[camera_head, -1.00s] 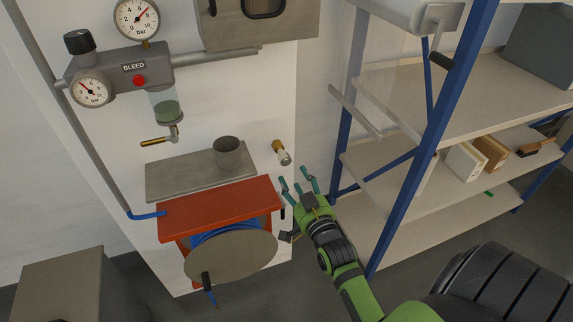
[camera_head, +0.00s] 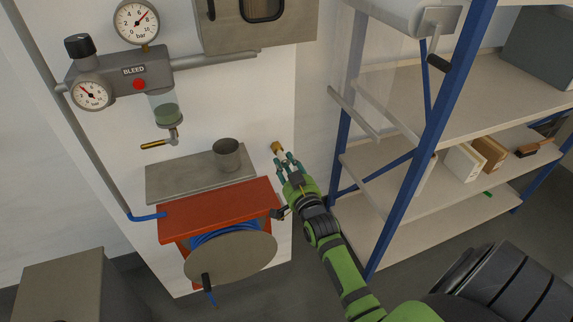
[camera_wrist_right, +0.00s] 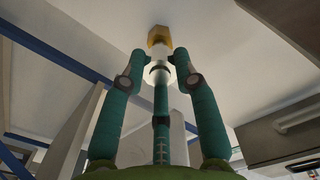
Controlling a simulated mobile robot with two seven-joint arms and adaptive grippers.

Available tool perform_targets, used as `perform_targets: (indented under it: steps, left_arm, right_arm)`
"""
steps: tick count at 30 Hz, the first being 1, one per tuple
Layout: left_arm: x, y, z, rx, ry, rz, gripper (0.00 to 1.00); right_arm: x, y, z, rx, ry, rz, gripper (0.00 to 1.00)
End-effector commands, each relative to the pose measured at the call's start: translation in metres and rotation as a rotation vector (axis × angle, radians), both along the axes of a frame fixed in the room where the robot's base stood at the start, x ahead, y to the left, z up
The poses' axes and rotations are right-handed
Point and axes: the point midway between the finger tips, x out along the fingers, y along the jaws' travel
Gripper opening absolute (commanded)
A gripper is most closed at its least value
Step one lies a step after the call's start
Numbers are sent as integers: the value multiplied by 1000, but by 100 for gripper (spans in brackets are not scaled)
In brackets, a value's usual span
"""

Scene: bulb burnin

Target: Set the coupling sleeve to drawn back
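The coupling is a small brass and pale fitting on the white wall panel, right of the cup. Its brass end (camera_head: 277,148) shows just beyond my right fingertips; the pale coupling sleeve (camera_wrist_right: 159,58) shows below the brass in the right wrist view. My right gripper (camera_head: 288,162) is at the coupling, its teal fingers drawn in around the pale sleeve. In the right wrist view the fingertips (camera_wrist_right: 160,70) lie against its sides, with little or no gap. The fingers hide part of the sleeve, so its position along the coupling is unclear. My left gripper is not in view.
A metal cup (camera_head: 227,154) stands on a grey shelf plate (camera_head: 185,181). Below are an orange-red bracket (camera_head: 215,207) and a hose reel (camera_head: 231,260). Gauges and a BLEED block (camera_head: 128,77) are upper left. A blue-posted rack (camera_head: 432,130) stands close on the right.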

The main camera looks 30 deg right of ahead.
Motion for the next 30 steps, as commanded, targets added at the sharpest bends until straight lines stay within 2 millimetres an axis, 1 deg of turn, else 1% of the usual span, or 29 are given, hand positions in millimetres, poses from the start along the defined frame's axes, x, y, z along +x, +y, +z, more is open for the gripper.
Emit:
perform_targets:
  steps: [7, 12, 14, 21, 22, 23, 30]
  left_arm:
    - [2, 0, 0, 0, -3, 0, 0]
    - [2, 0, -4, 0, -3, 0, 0]
    - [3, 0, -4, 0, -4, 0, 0]
    - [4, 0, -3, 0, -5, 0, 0]
    - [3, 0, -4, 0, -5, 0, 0]
    - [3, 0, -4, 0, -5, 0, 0]
    - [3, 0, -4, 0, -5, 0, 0]
  right_arm:
    - [2, -1, 2, -2, -6, -1, 0]
    - [20, -5, 3, -3, -9, 0, 0]
    - [24, -6, 3, -4, -8, -1, 0]
    - [25, -7, 5, -5, -10, -1, 0]
    - [25, -7, 5, -5, -11, -1, 42]
    - [25, -7, 5, -5, -12, -1, 54]
    - [24, -6, 3, -3, -7, -1, 54]
